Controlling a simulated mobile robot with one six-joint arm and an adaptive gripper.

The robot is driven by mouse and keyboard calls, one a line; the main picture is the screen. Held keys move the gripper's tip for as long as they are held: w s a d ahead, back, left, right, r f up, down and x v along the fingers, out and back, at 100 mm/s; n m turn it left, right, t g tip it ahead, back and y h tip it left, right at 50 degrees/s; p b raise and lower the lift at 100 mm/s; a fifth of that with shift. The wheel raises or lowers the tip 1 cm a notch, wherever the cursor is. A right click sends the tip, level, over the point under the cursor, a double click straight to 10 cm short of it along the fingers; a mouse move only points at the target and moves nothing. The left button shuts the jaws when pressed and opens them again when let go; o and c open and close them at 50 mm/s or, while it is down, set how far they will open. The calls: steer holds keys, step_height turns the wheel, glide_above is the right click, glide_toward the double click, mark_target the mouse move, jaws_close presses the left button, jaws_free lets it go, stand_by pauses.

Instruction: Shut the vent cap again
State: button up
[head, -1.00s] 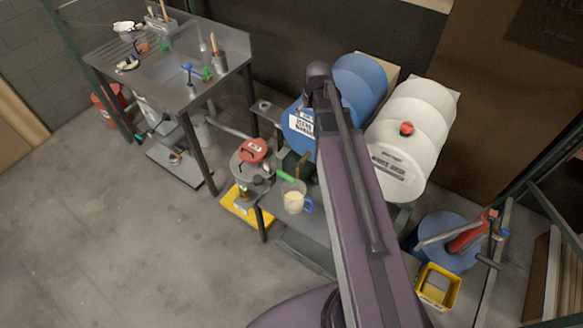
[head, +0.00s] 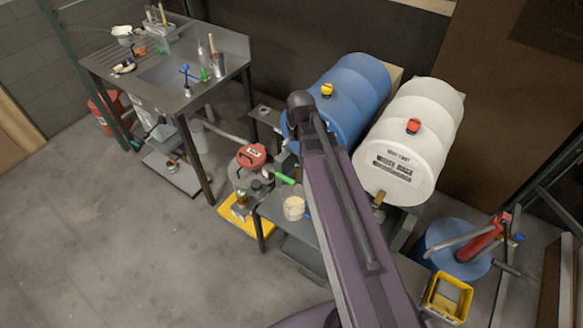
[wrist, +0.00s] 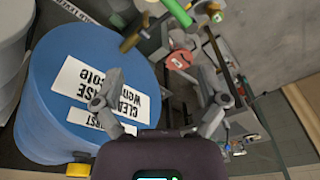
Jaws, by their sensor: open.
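The blue drum (head: 352,90) lies on its side on a stand, with a yellow cap (head: 327,89) on its upper side. The white drum (head: 425,110) beside it has a red cap (head: 413,126) on top. I cannot tell from these views whether either cap is shut. In the wrist view my gripper (wrist: 166,88) is open and empty, in front of the blue drum's labelled end (wrist: 110,85). The yellow cap shows at the lower left edge of that view (wrist: 78,170), apart from the fingers. The head view hides my gripper behind my arm.
A jug (head: 294,208) with pale contents stands on the bench below the drums, near a green-handled tap (head: 285,179). A red-lidded can (head: 251,156) stands left of it. A yellow bin (head: 447,297) is at lower right. The floor at left is clear.

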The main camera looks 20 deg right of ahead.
steer(key=shift+g, duration=0.3)
steer(key=shift+s+a+f+b, duration=0.6)
steer(key=shift+s+f+b, duration=0.15)
steer(key=shift+f, duration=0.2)
steer(key=shift+s+a+f+b, duration=0.6)
steer(key=shift+s+f+b, duration=0.15)
steer(key=shift+f, duration=0.15)
steer(key=s+a+f+b, duration=0.3)
steer(key=s, duration=0.1)
steer(key=shift+s+f+g, duration=0.15)
steer(key=shift+g, duration=0.25)
